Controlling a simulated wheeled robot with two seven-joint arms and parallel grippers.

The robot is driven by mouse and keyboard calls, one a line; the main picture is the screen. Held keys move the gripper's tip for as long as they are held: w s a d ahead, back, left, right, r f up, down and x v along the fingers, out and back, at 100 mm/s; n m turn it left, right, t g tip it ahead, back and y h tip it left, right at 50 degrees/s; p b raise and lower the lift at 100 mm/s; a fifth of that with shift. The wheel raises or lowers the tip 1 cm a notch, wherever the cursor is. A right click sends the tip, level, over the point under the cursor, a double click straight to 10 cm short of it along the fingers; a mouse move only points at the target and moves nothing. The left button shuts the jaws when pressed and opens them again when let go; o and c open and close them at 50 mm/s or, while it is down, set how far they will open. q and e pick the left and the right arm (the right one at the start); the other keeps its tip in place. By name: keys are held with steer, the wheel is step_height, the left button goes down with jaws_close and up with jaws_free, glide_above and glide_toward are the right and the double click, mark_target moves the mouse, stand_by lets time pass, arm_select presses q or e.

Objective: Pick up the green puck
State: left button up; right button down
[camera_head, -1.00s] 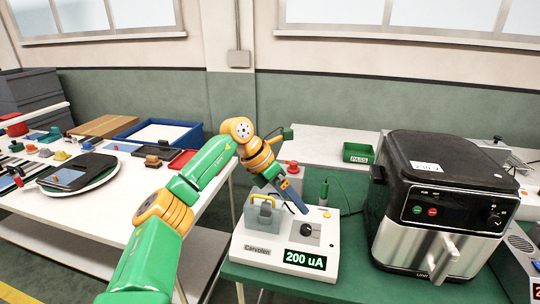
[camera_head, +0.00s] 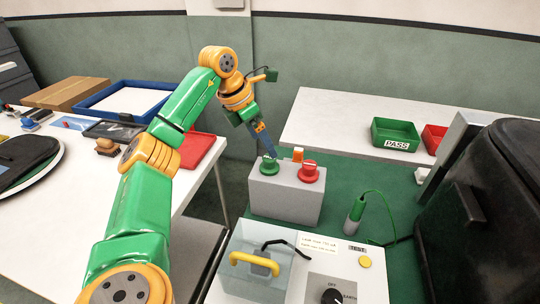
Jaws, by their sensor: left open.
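The green puck (camera_head: 269,168) is a round, knob-like piece on top of a grey box (camera_head: 285,195), at its left side. A similar red piece (camera_head: 308,171) is on the same box to its right. My left gripper (camera_head: 270,153) points down with its fingertips at or just above the green puck. It is open. I cannot tell whether the fingers touch the puck, and they hide a little of its top. My right gripper is not in view.
A tester (camera_head: 362,280) with a yellow-handled clear cover stands in front of the box. A black fryer (camera_head: 490,200) fills the right side. Green PASS (camera_head: 396,146) and red (camera_head: 434,139) bins stand behind. A white table (camera_head: 60,205) is left.

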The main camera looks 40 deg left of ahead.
mark_target(269, 158)
arm_select(q)
steer(key=d+f, duration=0.2)
steer(key=f, duration=0.1)
steer(key=shift+s+d, duration=0.25)
steer(key=shift+s, duration=0.1)
steer(key=shift+a+x, duration=0.25)
steer(key=shift+x, duration=0.95)
steer(key=shift+w+a+f, duration=0.15)
steer(key=shift+w+f, duration=0.05)
steer(key=shift+w, duration=0.15)
steer(key=shift+s+r, duration=0.1)
steer(key=shift+s, duration=0.05)
steer(key=c, duration=1.5)
